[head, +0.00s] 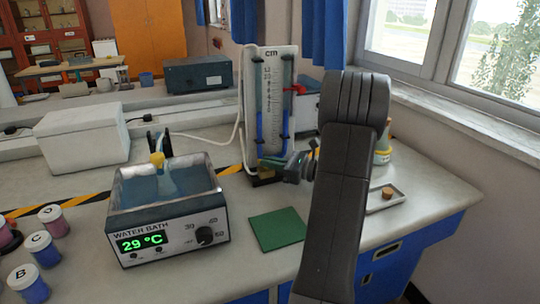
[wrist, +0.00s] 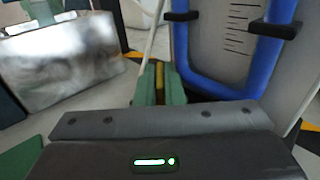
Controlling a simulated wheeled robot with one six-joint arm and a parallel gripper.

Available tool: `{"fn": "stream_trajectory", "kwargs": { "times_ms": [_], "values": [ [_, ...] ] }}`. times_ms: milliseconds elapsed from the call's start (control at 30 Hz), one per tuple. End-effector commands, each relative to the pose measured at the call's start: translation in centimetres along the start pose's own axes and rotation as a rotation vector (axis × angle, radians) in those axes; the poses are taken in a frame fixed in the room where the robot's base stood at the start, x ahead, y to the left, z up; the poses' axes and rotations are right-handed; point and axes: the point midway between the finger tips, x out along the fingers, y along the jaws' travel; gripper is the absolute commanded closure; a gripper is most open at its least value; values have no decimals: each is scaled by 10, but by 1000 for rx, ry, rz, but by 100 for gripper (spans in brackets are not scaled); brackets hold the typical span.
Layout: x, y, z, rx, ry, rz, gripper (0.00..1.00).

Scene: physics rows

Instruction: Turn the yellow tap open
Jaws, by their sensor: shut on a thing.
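The yellow tap (wrist: 160,82) shows in the wrist view as a narrow yellow strip between my green fingertips. My gripper (wrist: 159,88) is shut on it, low in front of the blue U-shaped tube (wrist: 197,80). In the head view my gripper (head: 268,161) is at the foot of the manometer board (head: 273,75), marked "cm".
The water bath (head: 170,225), reading 29 °C, stands left of my gripper with a yellow-topped flask in it. A green mat (head: 278,229) lies in front. A small tray (head: 386,199) is right of my arm. Lidded jars (head: 44,250) stand at far left.

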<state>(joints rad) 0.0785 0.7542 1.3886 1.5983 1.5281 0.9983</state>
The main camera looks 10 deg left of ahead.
Motion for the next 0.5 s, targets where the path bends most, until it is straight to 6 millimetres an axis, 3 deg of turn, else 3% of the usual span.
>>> {"fn": "stream_trajectory", "kwargs": {
  "times_ms": [500],
  "values": [
    [1, -5, 1, 1, 1, 288, 100]
  ]
}}
